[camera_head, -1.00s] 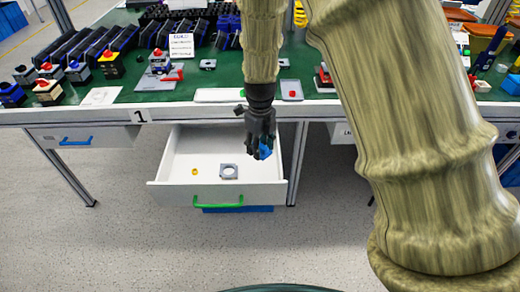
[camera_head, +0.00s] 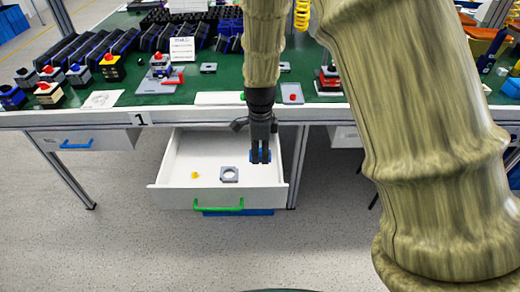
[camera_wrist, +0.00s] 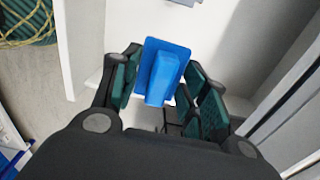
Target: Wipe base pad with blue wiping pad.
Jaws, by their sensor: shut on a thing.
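My gripper (camera_head: 260,151) hangs over the right part of the open white drawer, pointing down. It is shut on the blue wiping pad (camera_wrist: 172,50), a flat blue plate with a raised grip. In the wrist view the pad sits between the teal-lined fingers; in the head view only bits of blue show around them. The base pad (camera_head: 229,181), a grey square with a round hole, lies flat on the drawer floor. It is to the left of and below my gripper in the head view, apart from the wiping pad.
The drawer (camera_head: 170,197) has raised walls and a green handle (camera_head: 218,206). A small yellow piece (camera_head: 195,175) lies left of the base pad. The green table (camera_head: 210,84) above and behind carries switches, boxes and trays. A closed drawer (camera_head: 100,142) is at left.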

